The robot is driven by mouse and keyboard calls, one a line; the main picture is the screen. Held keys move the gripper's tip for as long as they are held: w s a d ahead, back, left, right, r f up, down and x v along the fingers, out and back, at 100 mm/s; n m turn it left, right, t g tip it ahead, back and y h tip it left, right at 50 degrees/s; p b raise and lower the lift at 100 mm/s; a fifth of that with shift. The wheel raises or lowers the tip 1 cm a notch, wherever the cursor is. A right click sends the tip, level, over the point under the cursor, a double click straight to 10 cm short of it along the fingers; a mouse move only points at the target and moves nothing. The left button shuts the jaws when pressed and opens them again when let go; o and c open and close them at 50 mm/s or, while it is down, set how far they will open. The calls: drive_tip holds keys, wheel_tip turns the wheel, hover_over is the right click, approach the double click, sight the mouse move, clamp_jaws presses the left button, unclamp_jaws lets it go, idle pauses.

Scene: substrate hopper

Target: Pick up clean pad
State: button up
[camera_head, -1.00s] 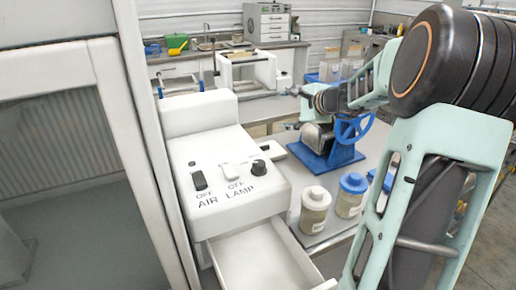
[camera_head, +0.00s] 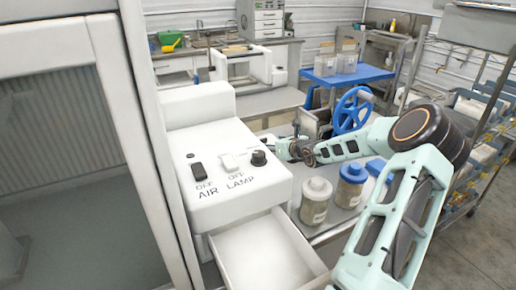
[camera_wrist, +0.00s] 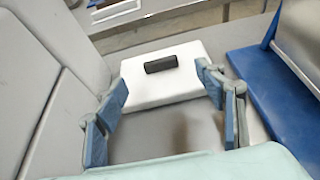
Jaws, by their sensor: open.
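A white slab with a black bar grip on top, which looks like the pad (camera_wrist: 140,88), lies flat on the grey table in the wrist view. My gripper (camera_wrist: 163,84) is open, with its blue-grey fingers apart on either side of the near part of the slab. Nothing is between the fingers, and I cannot tell how high they are above the table. In the head view my arm reaches behind the white control box, which hides the pad; my fingers are not clear there.
The white control box (camera_head: 230,190) has AIR and LAMP switches and an open drawer (camera_head: 265,258). Two jars (camera_head: 315,200) (camera_head: 350,187) stand close to my arm. A blue handwheel device (camera_head: 350,112) is beside it; its blue base (camera_wrist: 250,88) is right of the pad.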

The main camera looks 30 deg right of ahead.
drive_tip(key=shift+x, duration=4)
drive_tip(key=c, duration=1.3)
